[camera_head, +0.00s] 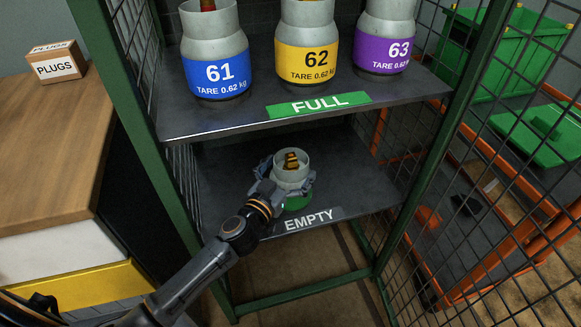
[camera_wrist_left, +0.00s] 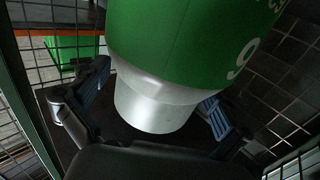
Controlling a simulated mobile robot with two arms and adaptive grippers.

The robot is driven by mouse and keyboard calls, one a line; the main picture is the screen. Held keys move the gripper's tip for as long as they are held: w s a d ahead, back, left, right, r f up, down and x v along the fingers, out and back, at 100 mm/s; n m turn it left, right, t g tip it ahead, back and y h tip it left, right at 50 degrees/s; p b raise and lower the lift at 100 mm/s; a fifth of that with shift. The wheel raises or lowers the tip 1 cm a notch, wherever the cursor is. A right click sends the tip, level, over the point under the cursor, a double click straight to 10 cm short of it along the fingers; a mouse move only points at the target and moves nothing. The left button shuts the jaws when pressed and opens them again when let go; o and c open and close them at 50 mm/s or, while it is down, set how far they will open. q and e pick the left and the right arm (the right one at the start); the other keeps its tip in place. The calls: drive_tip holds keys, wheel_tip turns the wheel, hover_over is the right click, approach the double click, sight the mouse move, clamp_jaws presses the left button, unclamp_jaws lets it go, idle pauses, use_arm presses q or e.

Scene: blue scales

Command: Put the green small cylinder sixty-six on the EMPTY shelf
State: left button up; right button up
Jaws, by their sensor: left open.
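The green small cylinder (camera_head: 298,202), with a pale grey collar and a brass valve on top, stands upright on the lower shelf (camera_head: 352,175), behind the EMPTY label (camera_head: 309,221). My left gripper (camera_head: 286,181) is at its collar, with one finger on each side. In the left wrist view the cylinder (camera_wrist_left: 192,45) looks upside down, with part of a white digit showing. There the fingers of my left gripper (camera_wrist_left: 155,105) are spread apart, with a gap beside the collar. My arm hides part of the cylinder's front. My right gripper is out of view.
The upper shelf, labelled FULL (camera_head: 318,104), holds a blue cylinder 61 (camera_head: 218,74), a yellow 62 (camera_head: 307,60) and a purple 63 (camera_head: 383,50). Green posts and wire mesh bound the cage. A wooden counter (camera_head: 45,150) with a PLUGS box (camera_head: 56,64) is at left.

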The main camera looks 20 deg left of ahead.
sight(283, 178)
use_arm(q)
drive_tip(key=shift+r, duration=0.1)
drive_tip(key=s, duration=0.3)
drive_tip(key=s+a, duration=0.1)
drive_tip(key=s, duration=0.1)
drive_tip(key=shift+s+p, duration=0.2)
drive_tip(key=shift+p, duration=0.2)
drive_tip(key=s+a, duration=0.1)
drive_tip(key=s, duration=0.4)
drive_tip(key=s+d+r+m+g+h, duration=0.3)
drive_tip(key=s+d+m+h, duration=0.3)
drive_tip(key=d, duration=0.4)
drive_tip(key=s+d+f+g, duration=0.3)
drive_tip(key=s+f+g, duration=0.1)
drive_tip(key=s+f, duration=0.1)
drive_tip(key=s+a+f+n+g+y, duration=0.3)
drive_tip(key=s+a+f+y, duration=0.1)
drive_tip(key=a, duration=0.3)
drive_tip(key=s+a+f+n+g+y, duration=0.2)
drive_tip(key=s+a+f+n+y, duration=0.1)
drive_tip(key=s+a+f+y, duration=0.1)
drive_tip(key=s+a, duration=0.1)
drive_tip(key=a, duration=0.1)
drive_tip(key=shift+a+g+y, duration=0.35)
drive_tip(key=shift+g+y, duration=0.05)
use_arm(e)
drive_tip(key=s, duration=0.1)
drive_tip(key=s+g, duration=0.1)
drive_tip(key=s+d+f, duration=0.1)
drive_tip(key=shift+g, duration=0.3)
